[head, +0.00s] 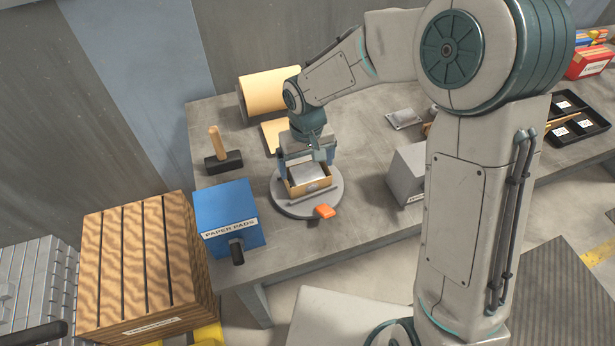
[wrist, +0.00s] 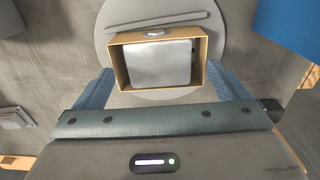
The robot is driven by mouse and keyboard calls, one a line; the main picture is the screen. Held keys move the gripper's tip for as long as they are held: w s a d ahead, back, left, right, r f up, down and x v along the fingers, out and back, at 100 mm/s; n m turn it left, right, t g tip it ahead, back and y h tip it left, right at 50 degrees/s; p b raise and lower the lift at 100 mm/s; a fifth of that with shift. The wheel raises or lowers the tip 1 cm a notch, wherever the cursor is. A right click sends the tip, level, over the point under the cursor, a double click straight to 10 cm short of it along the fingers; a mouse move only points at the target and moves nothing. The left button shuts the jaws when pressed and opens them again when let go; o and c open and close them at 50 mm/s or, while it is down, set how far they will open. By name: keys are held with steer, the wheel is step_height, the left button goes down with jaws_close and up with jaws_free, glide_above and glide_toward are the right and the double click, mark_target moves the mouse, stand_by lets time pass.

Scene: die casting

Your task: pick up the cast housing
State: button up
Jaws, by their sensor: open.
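A grey, flat-topped block that looks like a cast housing (head: 308,174) sits in an open tan box (head: 312,188) on a round grey turntable (head: 334,203). The wrist view shows the grey block (wrist: 158,64) filling most of the box (wrist: 120,66). My gripper (head: 306,168) is over the box, pointing down. Its blue fingers are apart, one on each side of the box in the wrist view (wrist: 158,84), with nothing gripped. I cannot tell whether the fingers touch the box. A similar grey cast part (head: 404,118) lies on the table further back right.
A blue paper pads box (head: 228,214) stands left of the turntable, with a mallet (head: 222,160) behind it. A tan paper roll (head: 268,90) is at the back. A grey block (head: 407,172) stands right. An orange tab (head: 324,211) is at the turntable's front.

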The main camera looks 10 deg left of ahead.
mark_target(307, 171)
steer(key=shift+f, duration=2)
steer(key=c, duration=1.4)
steer(key=shift+r, duration=0.1)
steer(key=shift+c, duration=0.8)
steer(key=shift+w+r, duration=0.1)
